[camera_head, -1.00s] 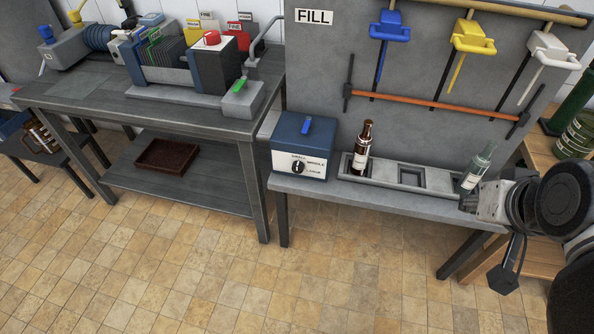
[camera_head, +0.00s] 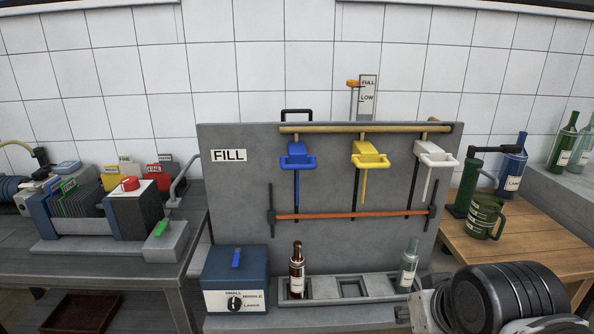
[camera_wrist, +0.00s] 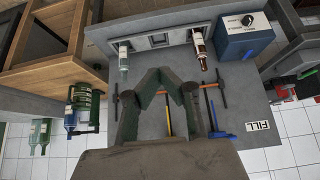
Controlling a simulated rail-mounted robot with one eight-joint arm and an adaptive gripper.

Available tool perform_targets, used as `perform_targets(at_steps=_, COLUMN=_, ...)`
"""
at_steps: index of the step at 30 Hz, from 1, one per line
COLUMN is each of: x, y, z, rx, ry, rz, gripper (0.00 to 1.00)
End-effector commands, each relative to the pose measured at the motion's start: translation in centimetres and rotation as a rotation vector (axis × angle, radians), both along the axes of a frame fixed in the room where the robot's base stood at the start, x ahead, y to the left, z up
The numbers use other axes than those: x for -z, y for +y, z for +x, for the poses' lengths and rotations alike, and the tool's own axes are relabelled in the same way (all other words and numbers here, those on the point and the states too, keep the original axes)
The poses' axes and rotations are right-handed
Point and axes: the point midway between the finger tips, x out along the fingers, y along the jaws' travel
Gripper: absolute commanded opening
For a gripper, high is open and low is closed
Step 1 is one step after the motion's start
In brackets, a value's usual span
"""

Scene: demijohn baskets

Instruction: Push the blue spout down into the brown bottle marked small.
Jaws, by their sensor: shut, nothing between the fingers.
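The blue spout (camera_head: 297,157) hangs on the grey board at the left of a row of three, with a dark rod below it. In the wrist view the blue spout (camera_wrist: 216,133) shows beyond my fingers. The brown bottle (camera_head: 297,270) stands upright in the left slot of the grey rack, below the blue spout and apart from it. It also shows in the wrist view (camera_wrist: 199,52); its label is too small to read. My gripper (camera_wrist: 168,72) is shut and empty, in front of the board. In the head view my arm is at the lower right.
A clear bottle (camera_head: 409,266) stands at the rack's right end; the middle slot is empty. Yellow (camera_head: 370,156) and white (camera_head: 436,155) spouts hang right of the blue one. An orange bar (camera_head: 350,215) crosses the board. A blue selector box (camera_head: 236,280) stands left of the rack.

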Motion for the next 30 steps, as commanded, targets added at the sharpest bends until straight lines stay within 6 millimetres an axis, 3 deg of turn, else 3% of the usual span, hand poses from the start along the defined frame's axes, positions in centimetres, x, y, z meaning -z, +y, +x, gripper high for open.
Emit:
perform_targets(at_steps=6, x=0.0, y=0.0, z=0.0, rx=0.000, ry=0.000, rz=0.000, gripper=0.01)
perform_targets(at_steps=13, x=-0.7, y=1.0, z=1.4, rx=0.021, ry=0.004, rz=0.082, gripper=0.32)
perform_targets(at_steps=20, x=-2.8, y=4.3, z=6.3, rx=0.088, ry=0.014, rz=0.359, gripper=0.32)
perform_targets(at_steps=30, x=-6.3, y=7.9, z=14.8, rx=0.182, ry=0.028, rz=0.805, gripper=0.32)
